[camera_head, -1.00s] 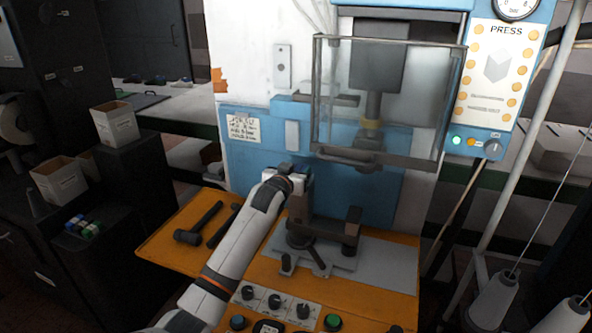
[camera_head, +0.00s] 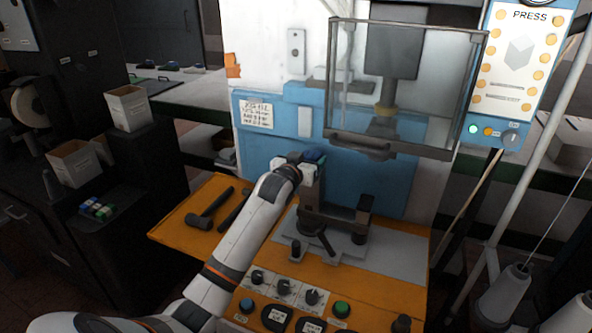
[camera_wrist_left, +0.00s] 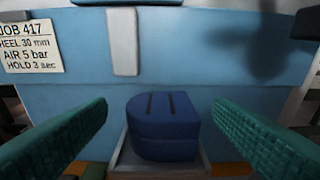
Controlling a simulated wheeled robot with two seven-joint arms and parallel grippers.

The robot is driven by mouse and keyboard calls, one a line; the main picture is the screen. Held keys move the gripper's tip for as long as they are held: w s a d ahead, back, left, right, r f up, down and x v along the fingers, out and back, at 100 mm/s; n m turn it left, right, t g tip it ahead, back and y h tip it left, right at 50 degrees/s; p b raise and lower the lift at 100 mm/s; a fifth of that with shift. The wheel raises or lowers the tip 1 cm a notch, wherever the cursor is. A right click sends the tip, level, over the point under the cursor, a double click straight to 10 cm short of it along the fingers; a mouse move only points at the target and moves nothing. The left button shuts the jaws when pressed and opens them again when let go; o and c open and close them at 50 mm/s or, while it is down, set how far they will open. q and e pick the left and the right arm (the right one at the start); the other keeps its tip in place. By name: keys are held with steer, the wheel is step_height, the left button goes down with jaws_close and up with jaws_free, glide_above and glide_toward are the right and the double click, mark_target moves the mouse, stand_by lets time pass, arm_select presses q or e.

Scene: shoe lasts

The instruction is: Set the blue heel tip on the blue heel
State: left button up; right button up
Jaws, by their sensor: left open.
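A blue block with a rounded front stands between my left fingertips in the left wrist view. Its upper part, with two dark slots on top, looks like the blue heel tip (camera_wrist_left: 162,112). A seam divides it from the lower part, the blue heel (camera_wrist_left: 165,148). They look flush, one on the other. My left gripper (camera_wrist_left: 167,132) is open, with green pads on both sides apart from the block. In the head view, blue (camera_head: 314,155) shows beside my left gripper (camera_head: 303,168), above the press fixture (camera_head: 336,222). My right gripper is out of view.
The glass press guard (camera_head: 405,85) hangs behind and above the fixture. A hammer (camera_head: 208,203) lies left on the orange table (camera_head: 175,228). Small coloured pieces (camera_head: 97,209) lie on the dark cabinet at left. Buttons and knobs line the front.

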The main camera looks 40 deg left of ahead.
arm_select(q)
steer(key=b+v, duration=0.1)
steer(key=v, duration=0.9)
steer(key=shift+b, duration=0.4)
steer(key=shift+s+f, duration=0.1)
